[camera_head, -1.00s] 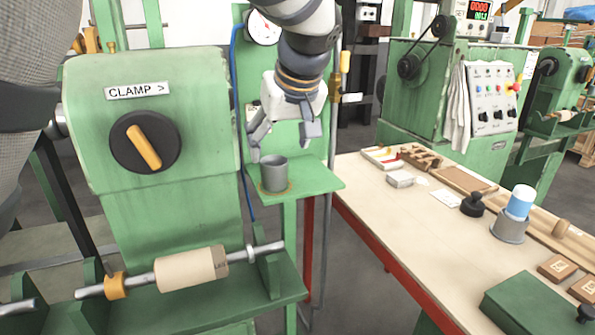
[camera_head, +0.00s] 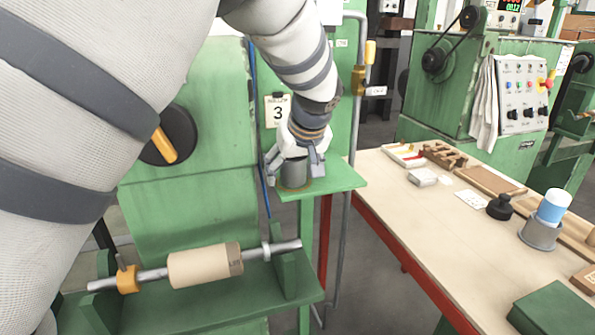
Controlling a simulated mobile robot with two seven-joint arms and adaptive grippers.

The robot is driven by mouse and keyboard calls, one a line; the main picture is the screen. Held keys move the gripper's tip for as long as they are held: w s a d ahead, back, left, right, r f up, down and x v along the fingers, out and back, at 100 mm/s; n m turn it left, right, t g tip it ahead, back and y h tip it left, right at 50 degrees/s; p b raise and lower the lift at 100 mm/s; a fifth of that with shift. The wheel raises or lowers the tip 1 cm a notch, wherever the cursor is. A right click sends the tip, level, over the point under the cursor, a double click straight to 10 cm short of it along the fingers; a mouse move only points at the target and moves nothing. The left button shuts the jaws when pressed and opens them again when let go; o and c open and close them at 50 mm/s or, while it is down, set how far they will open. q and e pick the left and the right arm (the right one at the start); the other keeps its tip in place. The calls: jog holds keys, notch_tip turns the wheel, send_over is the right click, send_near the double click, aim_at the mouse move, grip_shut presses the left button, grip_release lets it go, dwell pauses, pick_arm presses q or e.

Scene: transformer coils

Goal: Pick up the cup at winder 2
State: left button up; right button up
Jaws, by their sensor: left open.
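A grey metal cup (camera_head: 294,174) stands upright on a small green shelf (camera_head: 342,178) fixed to the green winding machine. My left gripper (camera_head: 294,163) is open around the cup's upper part, with one finger on each side. I cannot tell whether the fingers touch the cup. The gripper's palm hides the cup's rim. A tag behind the gripper (camera_head: 278,111) reads 3. I see no label with a 2. My right gripper is not in view.
A wooden-topped bench (camera_head: 412,218) at right holds trays, a black knob-like item (camera_head: 499,207) and a grey holder (camera_head: 540,233) with a blue-and-white cylinder. A tan coil tube (camera_head: 205,265) sits on a shaft below the shelf. A vertical pipe (camera_head: 346,240) stands right of the shelf.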

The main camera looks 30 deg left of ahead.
pick_arm(q)
jog(key=shift+r, duration=0.25)
jog(key=c, duration=1.3)
jog(key=shift+o, duration=0.2)
jog(key=shift+r, duration=0.1)
